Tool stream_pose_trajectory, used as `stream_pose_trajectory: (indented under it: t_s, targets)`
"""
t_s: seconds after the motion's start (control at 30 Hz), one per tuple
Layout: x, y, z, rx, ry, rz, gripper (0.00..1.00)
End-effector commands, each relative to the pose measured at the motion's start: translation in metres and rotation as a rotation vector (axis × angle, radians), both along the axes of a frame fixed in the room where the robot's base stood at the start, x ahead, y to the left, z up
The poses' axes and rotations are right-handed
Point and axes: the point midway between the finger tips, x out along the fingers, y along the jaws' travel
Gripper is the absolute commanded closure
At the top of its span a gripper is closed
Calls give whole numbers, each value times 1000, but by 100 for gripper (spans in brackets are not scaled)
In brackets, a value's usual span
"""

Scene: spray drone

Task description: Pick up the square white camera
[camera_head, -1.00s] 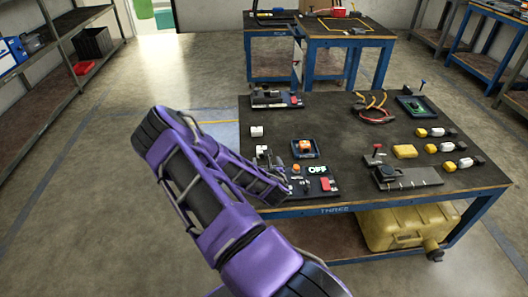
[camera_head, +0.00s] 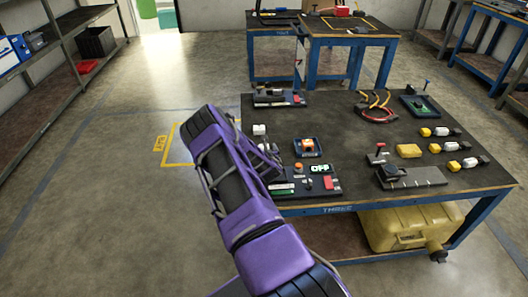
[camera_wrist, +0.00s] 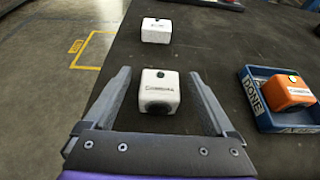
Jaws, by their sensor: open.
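In the wrist view, a white boxy camera (camera_wrist: 159,92) with a dark round lens and small dark lettering sits on the dark table top. My gripper (camera_wrist: 160,74) is open, with one finger on each side of it; gaps show on both sides. A second white box (camera_wrist: 156,30) with a dark spot on top stands farther off, beyond the fingertips. In the head view, one white box (camera_head: 259,129) shows near the table's left edge. My gripper (camera_head: 270,158) is low over that edge and mostly hides the nearer white camera.
A blue tray (camera_wrist: 254,92) marked DONE holds an orange camera (camera_wrist: 287,90), right of my gripper. A panel reading OFF (camera_head: 320,168) lies close by in the head view. Yellow and white parts (camera_head: 432,148) lie farther right. Open floor lies left of the table (camera_head: 360,140).

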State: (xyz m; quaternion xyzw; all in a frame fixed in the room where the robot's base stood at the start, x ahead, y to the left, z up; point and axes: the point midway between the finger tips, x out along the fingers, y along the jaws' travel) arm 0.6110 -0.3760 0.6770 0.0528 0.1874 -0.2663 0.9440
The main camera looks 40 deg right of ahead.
Motion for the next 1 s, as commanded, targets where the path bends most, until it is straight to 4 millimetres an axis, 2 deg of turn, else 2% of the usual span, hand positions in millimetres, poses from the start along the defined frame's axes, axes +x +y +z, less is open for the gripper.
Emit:
stream_pose_trajectory:
  t_s: [0.13,0.37,0.87,1.0]
  targets:
    - [8,-5,-4,1,1,0,10]
    - [8,-5,-4,1,1,0,10]
    - [8,-5,-4,1,1,0,98]
    - [8,-5,-4,0,0,0,100]
